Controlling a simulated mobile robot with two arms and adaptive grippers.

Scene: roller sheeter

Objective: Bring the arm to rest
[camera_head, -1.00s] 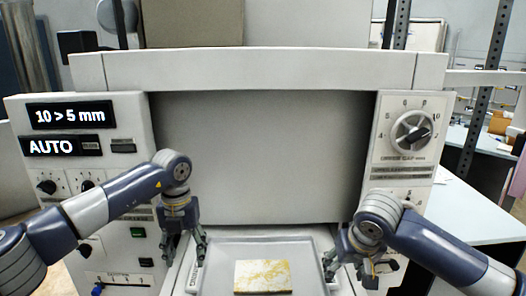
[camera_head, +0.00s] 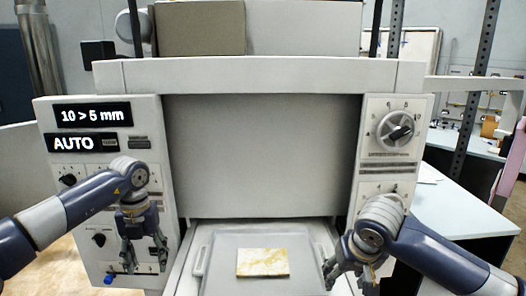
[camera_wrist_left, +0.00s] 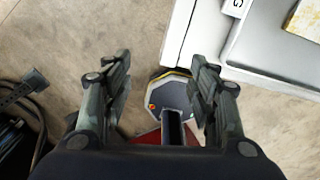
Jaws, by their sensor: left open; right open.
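My left gripper (camera_head: 146,262) is open and empty in the head view, in front of the machine's left control panel (camera_head: 70,195). In the left wrist view its two fingers (camera_wrist_left: 160,100) are spread, with nothing between them but the floor area and a dark octagonal part below. My right gripper (camera_head: 345,275) is open at the right edge of the grey tray (camera_head: 215,278); whether it touches the tray is hard to tell. A flat yellowish-white slab (camera_head: 263,262) lies on the tray, clear of both grippers.
The sheeter's large grey front (camera_head: 262,150) stands behind the tray. A display reads "10 > 5 mm" and "AUTO" (camera_head: 82,143). A round dial (camera_head: 397,130) is on the right panel. A white table (camera_head: 450,205) stands at right. Dark cables (camera_wrist_left: 25,110) lie at left in the wrist view.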

